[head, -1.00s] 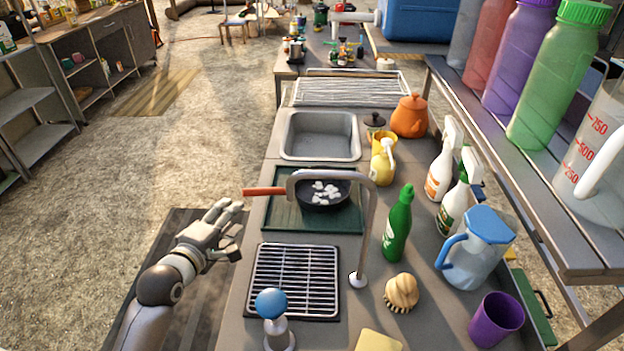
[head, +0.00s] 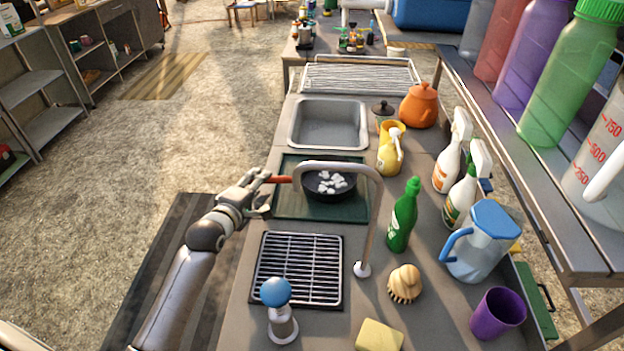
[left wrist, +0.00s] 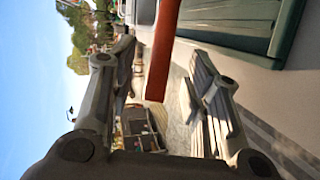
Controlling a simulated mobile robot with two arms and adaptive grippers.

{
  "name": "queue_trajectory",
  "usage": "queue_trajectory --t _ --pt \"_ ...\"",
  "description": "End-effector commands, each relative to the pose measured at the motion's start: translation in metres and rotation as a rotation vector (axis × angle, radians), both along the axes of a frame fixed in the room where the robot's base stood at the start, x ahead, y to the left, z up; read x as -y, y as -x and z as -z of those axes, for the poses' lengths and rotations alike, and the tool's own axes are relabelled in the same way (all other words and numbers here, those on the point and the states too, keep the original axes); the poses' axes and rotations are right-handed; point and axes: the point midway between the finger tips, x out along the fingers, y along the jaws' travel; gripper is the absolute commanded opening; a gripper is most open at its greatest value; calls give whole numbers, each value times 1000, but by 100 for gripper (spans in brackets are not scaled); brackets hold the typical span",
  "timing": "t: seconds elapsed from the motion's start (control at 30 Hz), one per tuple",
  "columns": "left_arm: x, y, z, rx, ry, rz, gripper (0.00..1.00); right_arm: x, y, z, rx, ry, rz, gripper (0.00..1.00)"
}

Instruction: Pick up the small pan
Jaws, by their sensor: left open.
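The small pan (head: 328,185) is dark, holds several white chunks and sits on a green mat (head: 290,209) on the counter. Its red-brown handle (head: 279,179) points left past the counter's edge. The handle also shows in the left wrist view (left wrist: 164,50), between the two fingers. My left gripper (head: 262,188) is at the handle's free end, open, with the fingers on either side of it and gaps visible. The faucet's curved spout passes in front of the pan and hides part of it. My right gripper is not in view.
The tall faucet (head: 372,225) arches over the mat. A grill rack (head: 298,268), a blue-topped dispenser (head: 277,300) and a green bottle (head: 403,215) stand nearby. A sink (head: 328,122) lies behind the mat. Open floor is to the left.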

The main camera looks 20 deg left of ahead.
Motion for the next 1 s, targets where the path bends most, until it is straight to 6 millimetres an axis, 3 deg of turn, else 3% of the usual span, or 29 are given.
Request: queue_trajectory --t 0.17,0.43,0.77,1.0 --pt "-1 -14 3 0 -1 -1 44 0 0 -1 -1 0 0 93" --pt "-1 -15 4 0 -1 -1 44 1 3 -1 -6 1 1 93" --pt "-1 -15 4 0 -1 -1 2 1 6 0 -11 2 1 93" --pt "-1 -15 2 5 1 -1 0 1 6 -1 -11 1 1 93"
